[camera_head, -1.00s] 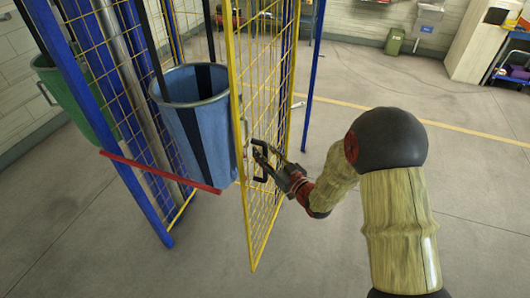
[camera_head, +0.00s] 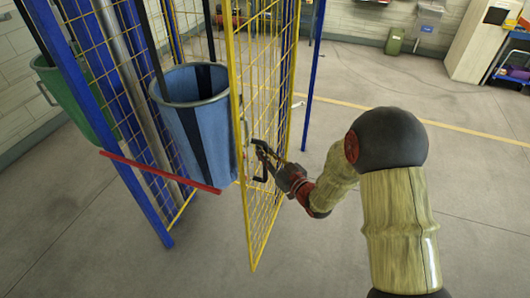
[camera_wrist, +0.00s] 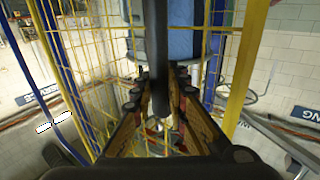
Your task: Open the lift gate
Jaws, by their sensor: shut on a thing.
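The lift gate (camera_head: 238,120) is a yellow-framed wire mesh panel in the middle of the head view. It stands swung out at an angle from the blue-posted cage. A black handle (camera_head: 256,174) sits on its mesh, and it also shows as a dark upright bar in the wrist view (camera_wrist: 158,60). My gripper (camera_head: 263,157) is at the handle from the right side, shut on it. In the wrist view my gripper (camera_wrist: 160,80) has its two fingers on either side of the bar. The fingertips' exact contact is partly hidden by the bar.
A green bin (camera_head: 75,110) is at the far left. A blue post (camera_head: 312,75) stands behind the gate.

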